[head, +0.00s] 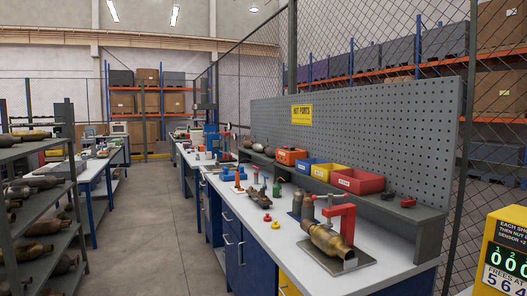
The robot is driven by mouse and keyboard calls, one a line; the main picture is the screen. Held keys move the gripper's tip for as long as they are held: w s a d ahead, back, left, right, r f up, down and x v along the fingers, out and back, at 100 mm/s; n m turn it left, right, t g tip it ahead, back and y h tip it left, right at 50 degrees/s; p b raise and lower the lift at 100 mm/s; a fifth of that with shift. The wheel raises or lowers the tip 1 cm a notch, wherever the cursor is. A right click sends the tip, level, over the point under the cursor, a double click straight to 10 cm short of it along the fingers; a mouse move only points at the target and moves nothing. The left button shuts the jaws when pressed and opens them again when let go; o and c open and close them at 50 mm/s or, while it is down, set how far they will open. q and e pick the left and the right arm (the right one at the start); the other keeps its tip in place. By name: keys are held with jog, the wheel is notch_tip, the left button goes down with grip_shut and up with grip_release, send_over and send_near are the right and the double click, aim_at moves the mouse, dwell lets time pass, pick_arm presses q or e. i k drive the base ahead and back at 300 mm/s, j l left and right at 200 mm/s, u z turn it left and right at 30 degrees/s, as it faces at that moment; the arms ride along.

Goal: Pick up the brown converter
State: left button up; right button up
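A brown, brassy converter (327,240) lies tilted on a dark plate on the near end of the white workbench (272,243). A red clamp-like fixture (347,222) stands right beside it. Several other converters lie on the grey shelf rack at the left, among them brownish ones on the middle level (44,228) and lower level (30,251). I cannot tell from this view which one is the brown converter of the task. Neither of my grippers shows in the head view.
Red (358,180), yellow (329,172) and blue (307,164) bins stand on a raised ledge before the grey pegboard (360,125). A yellow counter box (503,252) is at the right edge. The aisle floor (150,220) is clear between the bench and the left rack (65,183).

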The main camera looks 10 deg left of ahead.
aim_at(248, 144)
jog(key=i+j+u, duration=0.15)
jog(key=u, duration=0.25)
jog(key=i+j+u, duration=0.1)
jog(key=u, duration=0.3)
jog(key=i+u, duration=0.2)
jog(key=u, duration=0.25)
jog(key=i+j+z, duration=0.15)
jog(key=i, duration=4.35)
jog(key=i+l+u, duration=0.1)
jog(key=i, duration=1.2)
jog(key=i+u, duration=0.15)
jog(key=i, duration=0.85)
jog(key=i+u, duration=0.2)
jog(key=i, duration=0.8)
jog(key=i+u, duration=0.3)
jog(key=i, duration=0.15)
jog(key=i+u, duration=0.35)
jog(key=i+l+u, duration=0.3)
jog(key=i, duration=0.25)
jog(key=i+l+u, duration=0.15)
jog(key=i+u, duration=0.2)
jog(key=i, duration=0.1)
